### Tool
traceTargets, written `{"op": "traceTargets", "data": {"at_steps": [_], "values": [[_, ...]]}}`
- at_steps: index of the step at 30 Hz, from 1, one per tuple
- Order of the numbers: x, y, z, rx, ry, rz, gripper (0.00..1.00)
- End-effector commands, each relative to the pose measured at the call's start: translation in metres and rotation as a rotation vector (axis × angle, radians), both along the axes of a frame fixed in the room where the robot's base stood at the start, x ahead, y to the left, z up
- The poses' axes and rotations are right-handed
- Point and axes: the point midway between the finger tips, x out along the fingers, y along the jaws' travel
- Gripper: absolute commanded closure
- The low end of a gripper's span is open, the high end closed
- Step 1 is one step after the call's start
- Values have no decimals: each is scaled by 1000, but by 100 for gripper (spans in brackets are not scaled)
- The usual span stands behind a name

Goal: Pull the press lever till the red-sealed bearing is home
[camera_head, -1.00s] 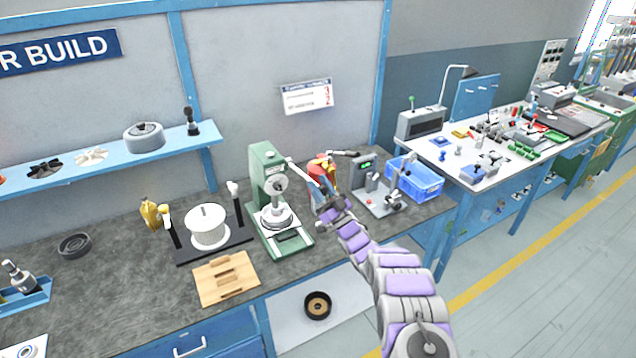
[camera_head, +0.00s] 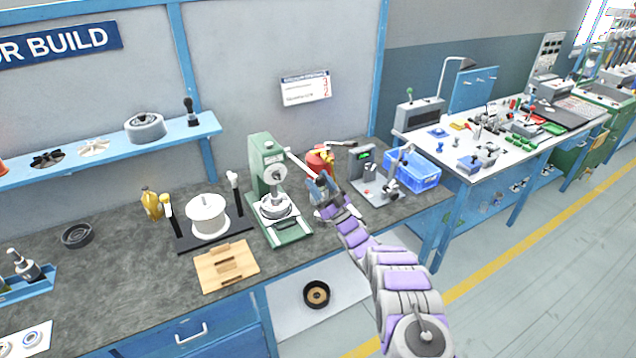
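The green arbor press (camera_head: 265,160) stands on the grey bench near the middle of the view. A pale metal press lever (camera_head: 300,164) slopes down to the right from the press head. My gripper (camera_head: 318,186) is at the lever's lower right end, right of the press. The fingers are small and overlap the lever end, so I cannot tell whether they close on it. A round silvery part (camera_head: 278,206) sits on the press table under the ram. No red seal can be made out there, and I cannot tell how deep any bearing sits.
A red container (camera_head: 318,160) stands just behind my gripper. A grey gauge stand (camera_head: 362,165) and a blue bin (camera_head: 420,172) are to the right. A white drum (camera_head: 207,215) on a black base and a wooden block (camera_head: 226,268) are left of the press.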

Motion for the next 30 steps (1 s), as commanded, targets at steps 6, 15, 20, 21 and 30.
{"op": "traceTargets", "data": {"at_steps": [6, 15, 20, 21, 30], "values": [[5, 5, -4, -4, 2, -1, 36], [2, 0, -9, -5, 5, -3, 36], [-10, -18, -24, -3, 6, -7, 36], [-15, -24, -30, -3, 7, -6, 36], [-50, -62, -74, -4, 10, -5, 36]]}}
